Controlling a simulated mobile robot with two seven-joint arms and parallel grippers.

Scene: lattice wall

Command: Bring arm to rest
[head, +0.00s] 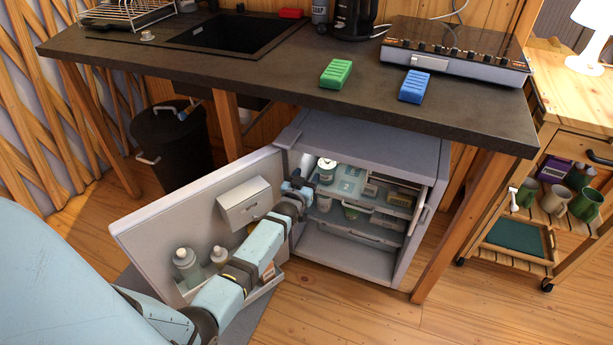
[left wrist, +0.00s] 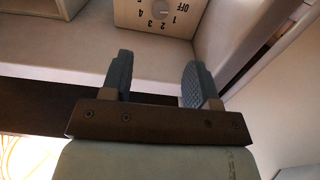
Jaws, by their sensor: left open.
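My left arm reaches over the open fridge door (head: 150,228) to the front of the small grey fridge (head: 370,142) under the counter. My left gripper (head: 303,183) is at the left side of the fridge opening, close to a white jar (head: 327,170) on the upper shelf; whether they touch I cannot tell. In the left wrist view the two fingers (left wrist: 158,80) stand apart with nothing between them. Beyond them is a pale panel with a numbered dial (left wrist: 160,12). My right gripper is in neither view.
The fridge door holds a white box (head: 244,203) and bottles (head: 188,267). Shelves (head: 350,235) with containers fill the fridge. The dark counter (head: 290,85) overhangs it, with wooden legs (head: 462,230) beside. A black bin (head: 172,145) stands left; a wooden cart (head: 570,95) stands right.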

